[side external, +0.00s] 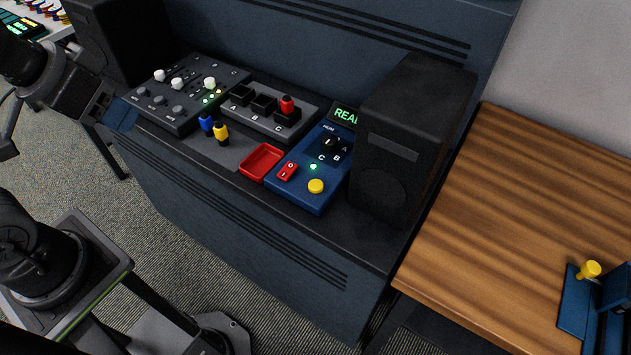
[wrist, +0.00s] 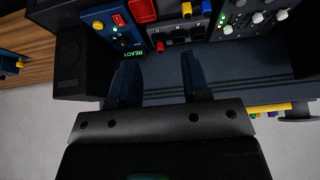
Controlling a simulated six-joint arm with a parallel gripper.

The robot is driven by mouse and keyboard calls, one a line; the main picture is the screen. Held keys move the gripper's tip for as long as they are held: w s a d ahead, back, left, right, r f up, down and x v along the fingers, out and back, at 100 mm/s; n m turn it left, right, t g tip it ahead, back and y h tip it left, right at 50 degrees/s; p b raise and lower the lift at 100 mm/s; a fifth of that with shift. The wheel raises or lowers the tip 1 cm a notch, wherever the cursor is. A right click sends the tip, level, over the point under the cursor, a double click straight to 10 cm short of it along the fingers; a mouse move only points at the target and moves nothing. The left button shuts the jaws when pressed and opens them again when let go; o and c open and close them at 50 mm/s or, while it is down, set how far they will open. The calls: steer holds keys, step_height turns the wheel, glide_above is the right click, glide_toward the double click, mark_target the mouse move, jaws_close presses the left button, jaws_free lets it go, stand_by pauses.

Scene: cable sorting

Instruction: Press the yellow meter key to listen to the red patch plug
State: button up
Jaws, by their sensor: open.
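The blue meter (side external: 300,198) stands on the dark console and bears a round yellow key (side external: 316,186), which also shows in the wrist view (wrist: 98,25). It has a black knob (side external: 331,142) marked HUM, A, B and C; I cannot tell its setting. A green lamp (side external: 313,167) is lit, and the display (wrist: 132,53) reads READY. The red patch plug (side external: 287,104) stands upright in the socket at C; it shows in the wrist view (wrist: 160,47). My gripper (wrist: 158,62) is open and empty, away from the meter, at upper left in the side view.
A black speaker (side external: 412,145) stands close to the meter's right. A red tray (side external: 262,161), a blue plug (side external: 206,122) and a yellow plug (side external: 221,133) lie left of it. A mixer (side external: 180,98) stands further left. A wooden table (side external: 500,210) is at right.

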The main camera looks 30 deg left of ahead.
jaws_close()
stand_by(1.4)
